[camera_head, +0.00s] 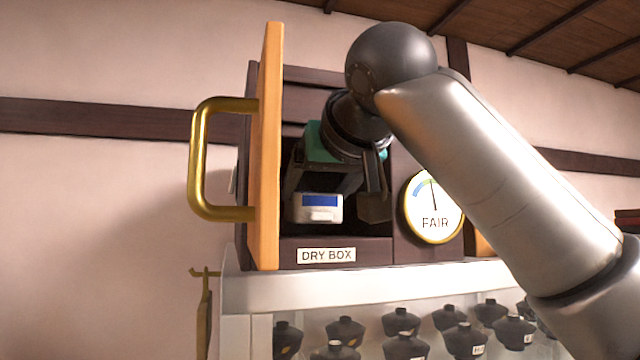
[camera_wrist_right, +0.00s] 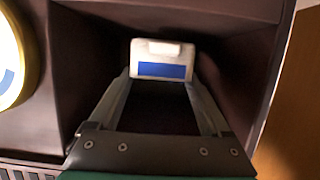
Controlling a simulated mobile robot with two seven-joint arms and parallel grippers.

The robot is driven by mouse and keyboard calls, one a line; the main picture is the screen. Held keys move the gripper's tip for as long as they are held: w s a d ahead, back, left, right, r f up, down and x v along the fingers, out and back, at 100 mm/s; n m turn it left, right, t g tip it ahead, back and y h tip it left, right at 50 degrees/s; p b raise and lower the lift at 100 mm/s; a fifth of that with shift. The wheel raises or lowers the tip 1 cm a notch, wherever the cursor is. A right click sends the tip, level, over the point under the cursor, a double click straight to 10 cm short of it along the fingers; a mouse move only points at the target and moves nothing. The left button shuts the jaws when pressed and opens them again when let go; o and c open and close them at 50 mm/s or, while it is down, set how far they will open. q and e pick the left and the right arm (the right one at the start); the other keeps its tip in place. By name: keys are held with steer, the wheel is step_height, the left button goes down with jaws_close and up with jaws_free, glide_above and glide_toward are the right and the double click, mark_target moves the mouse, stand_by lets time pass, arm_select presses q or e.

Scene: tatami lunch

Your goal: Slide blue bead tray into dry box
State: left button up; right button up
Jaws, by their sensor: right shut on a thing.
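The bead tray (camera_head: 315,208) is a small white tray with a blue front patch. It is inside the open mouth of the dry box (camera_head: 345,252), above the box's labelled front sill. It also shows in the right wrist view (camera_wrist_right: 162,58), between the fingertips. My right gripper (camera_head: 318,192) reaches into the box and is shut on the tray; its two fingers also show in the right wrist view (camera_wrist_right: 160,78). The tray's far part is hidden in the dark interior, and I cannot tell whether it touches the box floor. My left gripper is out of view.
The wooden door (camera_head: 269,150) stands open at the left, with a brass handle (camera_head: 197,160). A round gauge (camera_head: 433,208) reading FAIR is right of the opening. The box stands on a white cabinet (camera_head: 240,293) with several dark jars (camera_head: 405,345) below.

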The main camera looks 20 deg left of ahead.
steer(key=shift+f+b, duration=0.7)
steer(key=shift+f, duration=0.15)
stand_by(0.4)
steer(key=o, duration=1.3)
steer(key=shift+c, duration=0.2)
steer(key=shift+s+d+r, duration=0.1)
steer(key=shift+s+d, duration=0.05)
steer(key=shift+s, duration=0.15)
steer(key=b+v, duration=0.5)
steer(key=v, duration=0.9)
steer(key=shift+s+d, duration=0.15)
steer(key=shift+d, duration=0.05)
steer(key=shift+r, duration=0.15)
